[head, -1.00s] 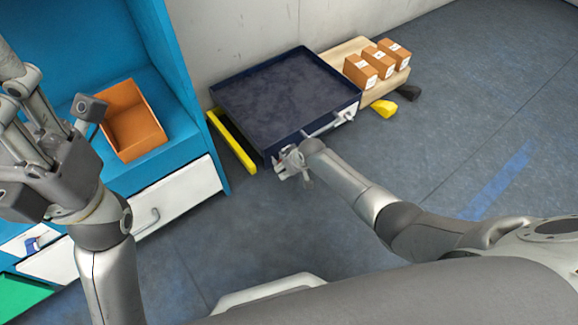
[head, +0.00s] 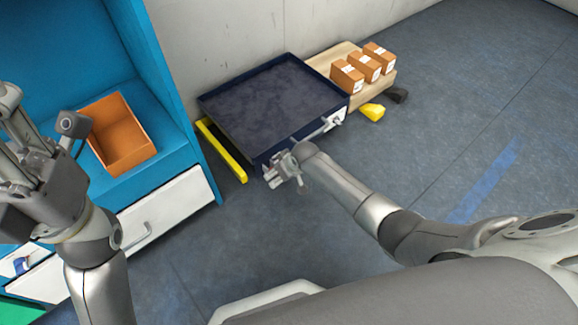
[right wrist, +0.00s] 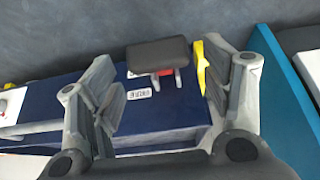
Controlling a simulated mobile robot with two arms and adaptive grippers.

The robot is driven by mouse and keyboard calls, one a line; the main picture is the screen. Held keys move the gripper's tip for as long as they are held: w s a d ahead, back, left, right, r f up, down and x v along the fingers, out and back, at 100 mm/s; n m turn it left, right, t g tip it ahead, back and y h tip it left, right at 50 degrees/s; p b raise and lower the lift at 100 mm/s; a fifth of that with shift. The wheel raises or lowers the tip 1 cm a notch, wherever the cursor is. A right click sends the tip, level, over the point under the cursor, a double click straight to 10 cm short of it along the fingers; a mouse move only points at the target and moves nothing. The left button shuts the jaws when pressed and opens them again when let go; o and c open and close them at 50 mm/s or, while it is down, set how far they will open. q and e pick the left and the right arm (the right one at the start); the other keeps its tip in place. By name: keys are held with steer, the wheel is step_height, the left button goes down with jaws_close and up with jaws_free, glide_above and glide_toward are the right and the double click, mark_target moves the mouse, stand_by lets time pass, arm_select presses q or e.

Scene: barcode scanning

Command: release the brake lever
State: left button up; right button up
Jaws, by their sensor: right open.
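The dark blue cart (head: 229,137) stands against the wall with a wide shallow tray top. My right gripper (head: 280,174) is open just in front of the cart's front side, near its left corner. In the right wrist view, a dark grey pad (right wrist: 157,54) on two short light prongs, seemingly the brake lever, lies between the spread fingers of my right gripper (right wrist: 162,96). I see no finger touching it. My left gripper (head: 42,130) is open and empty at the far left.
Several brown boxes, one of them nearest (head: 346,77), stand on a wooden board (head: 330,62) beside the cart. Yellow (head: 371,112) and black feet show below. An orange bin (head: 121,137) sits on the blue shelf unit (head: 178,100). The floor to the right is clear.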

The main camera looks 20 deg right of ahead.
steer(key=v, duration=0.9)
steer(key=shift+r, duration=0.3)
steer(key=shift+s, duration=0.1)
